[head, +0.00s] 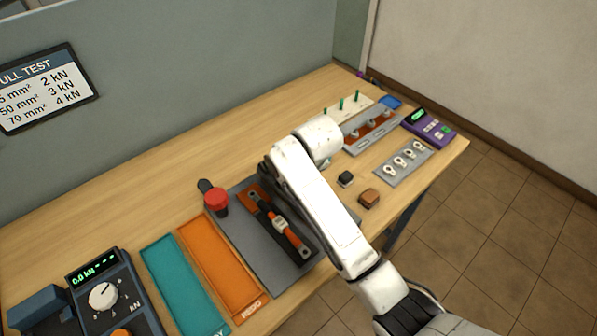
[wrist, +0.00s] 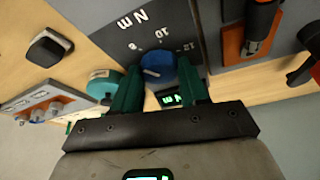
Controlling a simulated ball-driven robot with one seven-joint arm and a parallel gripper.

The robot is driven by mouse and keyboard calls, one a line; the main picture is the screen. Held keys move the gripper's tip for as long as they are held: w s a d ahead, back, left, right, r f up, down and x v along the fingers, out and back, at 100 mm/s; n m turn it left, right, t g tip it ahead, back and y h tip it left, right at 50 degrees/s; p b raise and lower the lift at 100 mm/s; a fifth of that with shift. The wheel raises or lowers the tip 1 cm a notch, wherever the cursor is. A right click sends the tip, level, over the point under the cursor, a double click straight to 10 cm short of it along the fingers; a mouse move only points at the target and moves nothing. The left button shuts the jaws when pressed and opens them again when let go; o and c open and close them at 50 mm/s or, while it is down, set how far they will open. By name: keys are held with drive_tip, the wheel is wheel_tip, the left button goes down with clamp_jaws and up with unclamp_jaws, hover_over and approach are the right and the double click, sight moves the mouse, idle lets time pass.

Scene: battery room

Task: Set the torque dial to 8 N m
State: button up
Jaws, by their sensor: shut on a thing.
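The torque dial (wrist: 158,68) is a round blue knob on a dark grey panel (wrist: 110,38) marked N m, in the wrist view. Printed numbers, among them 8, 10 and 12, stand around it, upside down in this view. A pale line shows on the knob, but I cannot tell which number it points to. My gripper (wrist: 160,92) has its two green fingers on either side of the knob, shut on it. A small green-lit display (wrist: 171,99) shows between the fingers; its reading is unclear. In the head view my arm hides the dial and the gripper.
In the wrist view a teal round thing (wrist: 104,84) is close beside the left finger, and an orange-and-black tool (wrist: 262,25) lies at right. In the head view a red-topped post (head: 217,200), an orange tray (head: 222,265) and a kN meter (head: 112,295) are at left.

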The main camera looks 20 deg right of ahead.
idle(0.4)
drive_tip(key=o, duration=1.1)
drive_tip(key=shift+c, duration=0.2)
drive_tip(key=v, duration=1)
drive_tip(key=shift+s+r+b, duration=0.2)
drive_tip(key=shift+r+b, duration=0.1)
drive_tip(key=shift+r, duration=0.05)
